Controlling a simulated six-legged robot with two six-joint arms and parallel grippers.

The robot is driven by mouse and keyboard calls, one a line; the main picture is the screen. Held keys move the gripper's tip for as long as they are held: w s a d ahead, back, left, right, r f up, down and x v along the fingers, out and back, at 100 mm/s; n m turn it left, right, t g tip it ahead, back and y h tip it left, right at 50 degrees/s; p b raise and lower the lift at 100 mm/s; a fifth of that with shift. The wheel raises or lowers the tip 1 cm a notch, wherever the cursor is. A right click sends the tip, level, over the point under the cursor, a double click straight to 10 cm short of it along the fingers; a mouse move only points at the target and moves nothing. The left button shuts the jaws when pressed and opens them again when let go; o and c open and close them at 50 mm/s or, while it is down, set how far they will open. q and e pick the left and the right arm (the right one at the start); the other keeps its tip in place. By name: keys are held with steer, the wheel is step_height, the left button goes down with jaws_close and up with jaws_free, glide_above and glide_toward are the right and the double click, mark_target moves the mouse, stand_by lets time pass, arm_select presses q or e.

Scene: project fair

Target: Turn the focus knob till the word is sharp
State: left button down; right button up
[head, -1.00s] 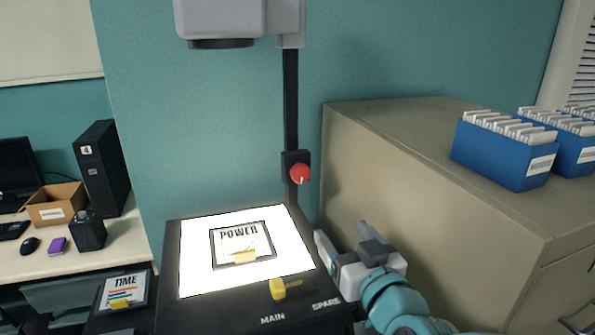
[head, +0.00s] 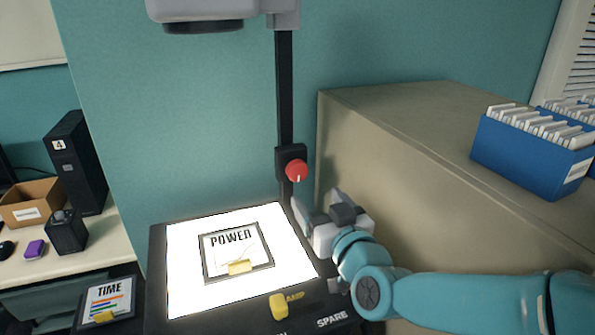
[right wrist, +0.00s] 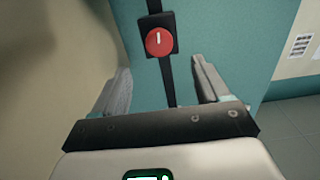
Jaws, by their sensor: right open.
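The red focus knob (head: 297,170) sits on a black block on the projector's upright post (head: 286,95), with a white mark on its face. The knob also shows in the right wrist view (right wrist: 159,41), beyond the fingertips. My right gripper (head: 314,204) is open and empty, just below and a little right of the knob, not touching it. The projector's lit stage (head: 190,285) holds a framed slide (head: 236,252) reading POWER. The projector head (head: 208,10) is at the top. No projected word is in view. My left gripper is not in view.
A tan cabinet (head: 400,150) stands close on the right with blue file boxes (head: 530,155) on top. A yellow switch (head: 279,306) is on the projector's front. A TIME slide (head: 106,301) lies at the lower left. The wall behind the post is clear.

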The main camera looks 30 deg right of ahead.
mark_target(299, 174)
steer(key=p+x, duration=0.2)
steer(key=x, duration=0.8)
steer(key=shift+w+p, duration=0.1)
steer(key=shift+p, duration=0.25)
steer(key=shift+w+d, duration=0.1)
steer(key=shift+w, duration=0.1)
